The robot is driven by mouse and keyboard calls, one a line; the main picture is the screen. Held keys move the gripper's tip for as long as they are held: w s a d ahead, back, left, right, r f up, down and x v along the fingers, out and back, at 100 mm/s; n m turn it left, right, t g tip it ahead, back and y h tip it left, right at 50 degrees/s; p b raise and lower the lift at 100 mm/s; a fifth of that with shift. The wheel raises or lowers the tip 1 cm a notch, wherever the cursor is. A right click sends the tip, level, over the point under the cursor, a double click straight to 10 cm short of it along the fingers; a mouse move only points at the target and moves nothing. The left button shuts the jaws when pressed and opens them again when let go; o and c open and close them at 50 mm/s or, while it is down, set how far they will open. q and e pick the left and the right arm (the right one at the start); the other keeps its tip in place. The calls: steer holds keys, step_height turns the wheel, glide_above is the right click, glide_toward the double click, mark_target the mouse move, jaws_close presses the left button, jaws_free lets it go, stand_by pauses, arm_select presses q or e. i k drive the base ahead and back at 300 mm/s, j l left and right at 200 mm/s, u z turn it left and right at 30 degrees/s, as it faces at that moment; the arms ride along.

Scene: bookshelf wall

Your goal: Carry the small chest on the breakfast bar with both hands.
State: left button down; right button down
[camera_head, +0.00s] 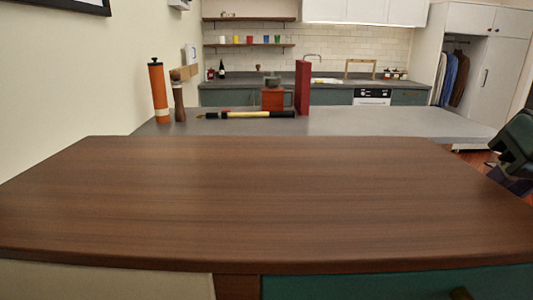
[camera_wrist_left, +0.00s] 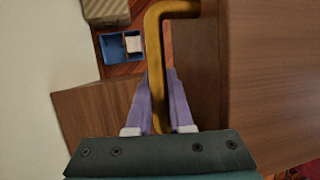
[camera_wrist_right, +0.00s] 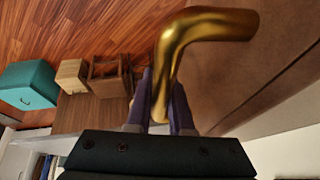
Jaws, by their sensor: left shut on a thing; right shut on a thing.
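The small chest (camera_head: 265,200) fills the lower half of the head view, with its brown wooden top close to me. A cream panel and a teal panel show along its near edge. In the left wrist view my left gripper (camera_wrist_left: 160,85) is shut on a yellow-brass handle (camera_wrist_left: 154,45) on the chest's side (camera_wrist_left: 270,80). In the right wrist view my right gripper (camera_wrist_right: 162,85) is shut on a similar brass handle (camera_wrist_right: 205,25). The grey breakfast bar (camera_head: 400,122) shows beyond the chest's far edge. The chest's underside is hidden.
An orange mill (camera_head: 158,92), a dark wooden mill (camera_head: 178,100), a long yellow-and-black object (camera_head: 245,115) and a red upright object (camera_head: 302,88) stand or lie on the bar. A blue box (camera_wrist_left: 121,48) and a teal box (camera_wrist_right: 28,84) are lower down on the sides.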

mark_target(243, 128)
steer(key=i, duration=1.15)
steer(key=i+u, duration=0.1)
steer(key=i, duration=1.05)
steer(key=i+l, duration=0.2)
steer(key=i, duration=0.95)
